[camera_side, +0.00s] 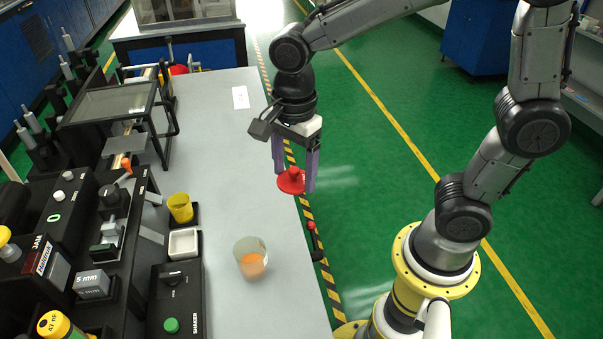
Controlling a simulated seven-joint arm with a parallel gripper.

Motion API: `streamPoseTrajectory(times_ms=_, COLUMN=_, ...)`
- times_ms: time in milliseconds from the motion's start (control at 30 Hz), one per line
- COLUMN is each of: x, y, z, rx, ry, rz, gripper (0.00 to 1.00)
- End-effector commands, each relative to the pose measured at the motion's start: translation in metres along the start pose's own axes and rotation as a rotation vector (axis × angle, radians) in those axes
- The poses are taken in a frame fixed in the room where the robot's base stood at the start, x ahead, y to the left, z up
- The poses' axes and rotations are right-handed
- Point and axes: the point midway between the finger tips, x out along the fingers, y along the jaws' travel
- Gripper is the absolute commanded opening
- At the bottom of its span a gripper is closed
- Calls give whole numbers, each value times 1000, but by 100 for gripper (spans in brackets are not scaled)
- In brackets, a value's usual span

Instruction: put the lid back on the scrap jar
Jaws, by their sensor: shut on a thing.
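A red lid (291,181) with a knob on top is held between the fingertips of my gripper (294,178). My gripper is shut on it and points down, with the lid roughly level. In the picture the lid shows above and to the right of a clear jar (250,252), apart from it. The jar stands upright and open on the grey bench, with orange scrap (252,266) inside near the bottom.
The grey bench (222,130) is mostly clear behind the jar. Left of the jar are a yellow cup (181,208), a white square dish (184,243) and a black shaker box (176,300). A red-headed tool (312,229) is at the bench's right edge.

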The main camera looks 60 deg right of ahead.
Motion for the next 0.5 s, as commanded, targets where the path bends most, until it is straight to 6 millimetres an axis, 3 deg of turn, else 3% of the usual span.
streamPoseTrajectory(times_ms=133, x=-6, y=-14, z=48, rx=-23, ry=-3, rz=-2, gripper=23)
streamPoseTrajectory(times_ms=300, x=-6, y=-14, z=99, rx=-99, ry=-3, rz=2, gripper=23)
streamPoseTrajectory(times_ms=500, x=1, y=-4, z=124, rx=-169, ry=4, rz=14, gripper=23)
